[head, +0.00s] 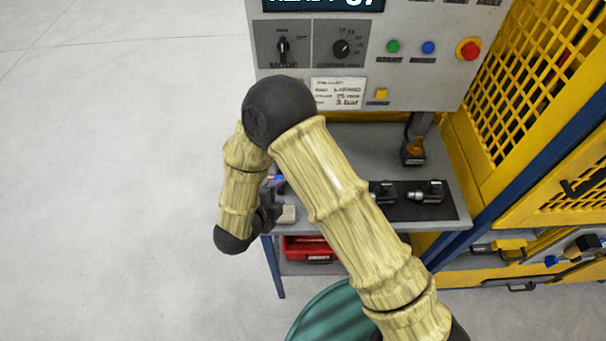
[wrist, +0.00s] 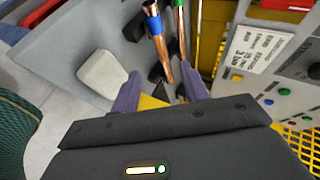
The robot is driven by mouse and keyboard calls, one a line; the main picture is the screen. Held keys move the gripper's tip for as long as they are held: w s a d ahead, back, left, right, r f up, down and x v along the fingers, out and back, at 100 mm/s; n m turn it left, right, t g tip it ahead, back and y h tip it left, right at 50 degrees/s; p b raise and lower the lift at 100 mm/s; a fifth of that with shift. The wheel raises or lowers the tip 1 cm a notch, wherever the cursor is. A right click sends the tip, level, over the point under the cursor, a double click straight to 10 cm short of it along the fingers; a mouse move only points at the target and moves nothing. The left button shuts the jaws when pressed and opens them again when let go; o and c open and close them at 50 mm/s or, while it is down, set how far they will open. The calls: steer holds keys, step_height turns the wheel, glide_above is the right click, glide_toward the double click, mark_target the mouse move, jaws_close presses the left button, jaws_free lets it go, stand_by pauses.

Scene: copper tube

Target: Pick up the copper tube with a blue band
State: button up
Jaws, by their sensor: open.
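The copper tube with a blue band (wrist: 157,36) shows in the wrist view, running from the top edge down to between my fingertips in the picture. Its blue band is near the top end. My gripper (wrist: 159,71) is open, one finger to each side of the tube's lower end; I cannot tell how far the tube is from the fingers. A second copper tube with a green band (wrist: 181,38) stands just right of it. In the head view my gripper (head: 268,206) is at the bench's left edge, mostly hidden by my arm, and the tubes are hardly visible.
A pale block (wrist: 102,73) lies left of the tubes in the wrist view. A thin brass-coloured rod (wrist: 197,35) is at their right. The grey bench (head: 375,150) holds black fittings (head: 428,193) on a dark mat. The control panel (head: 430,80) rises behind. A red box (head: 307,250) sits below.

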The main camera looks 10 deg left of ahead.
steer(key=shift+p+x, duration=0.5)
steer(key=shift+x, duration=1.6)
steer(key=shift+w, duration=0.15)
steer(key=shift+w+d+p, duration=0.2)
steer(key=shift+w+p, duration=0.05)
steer(key=shift+p, duration=0.2)
steer(key=p+x, duration=0.1)
steer(key=x, duration=0.1)
steer(key=p+x, duration=0.1)
steer(key=x, duration=0.2)
steer(key=shift+d+r, duration=0.15)
steer(key=shift+d, duration=0.1)
steer(key=shift+s+a, duration=0.3)
steer(key=shift+s, duration=0.05)
steer(key=shift+d, duration=0.1)
jaws_close()
